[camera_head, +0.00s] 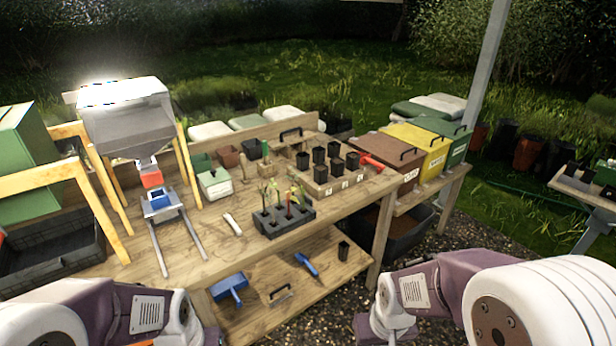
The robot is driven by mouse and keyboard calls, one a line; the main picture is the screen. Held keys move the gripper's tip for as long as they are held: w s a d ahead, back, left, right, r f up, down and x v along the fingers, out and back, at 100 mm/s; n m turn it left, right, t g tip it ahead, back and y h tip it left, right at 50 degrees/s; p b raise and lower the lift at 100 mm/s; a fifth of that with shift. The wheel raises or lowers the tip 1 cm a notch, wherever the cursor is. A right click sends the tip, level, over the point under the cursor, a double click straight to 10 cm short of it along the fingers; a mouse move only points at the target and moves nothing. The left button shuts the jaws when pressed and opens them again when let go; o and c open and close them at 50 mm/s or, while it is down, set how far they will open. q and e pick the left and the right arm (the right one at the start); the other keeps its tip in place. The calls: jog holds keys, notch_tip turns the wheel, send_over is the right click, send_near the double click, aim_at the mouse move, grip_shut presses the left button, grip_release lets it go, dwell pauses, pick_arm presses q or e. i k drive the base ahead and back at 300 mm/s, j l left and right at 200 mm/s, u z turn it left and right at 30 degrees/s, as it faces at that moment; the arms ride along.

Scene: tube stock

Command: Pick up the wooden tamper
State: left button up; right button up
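A flat light-wood block with a dark bar handle (277,294) lies on the bench's lower shelf, between a blue dustpan-like tool and the shelf's middle. It looks like the wooden tamper, but it is small and I cannot be certain. Its wood is nearly the colour of the shelf. Another dark handle (291,134) shows at the back of the bench top; what it belongs to is unclear. Purple and white links of my two arms fill the lower left and lower right corners. Neither gripper's fingers show, and nothing of mine is seen touching the block.
The wooden bench (340,207) holds a black tray of seedlings (285,222), several black pots and a hopper (125,118) on a stand. A blue scoop (228,287) and a blue-handled tool (306,265) flank the block. Lidded bins (387,163) stand to the right.

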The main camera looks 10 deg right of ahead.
aim_at(245, 180)
jog(key=i+l+z, duration=0.1)
jog(key=i+l, duration=0.5)
jog(key=i+l+z, duration=0.1)
jog(key=i+l, duration=0.45)
jog(key=i+l+z, duration=0.15)
jog(key=i+l, duration=0.3)
jog(key=i, duration=0.35)
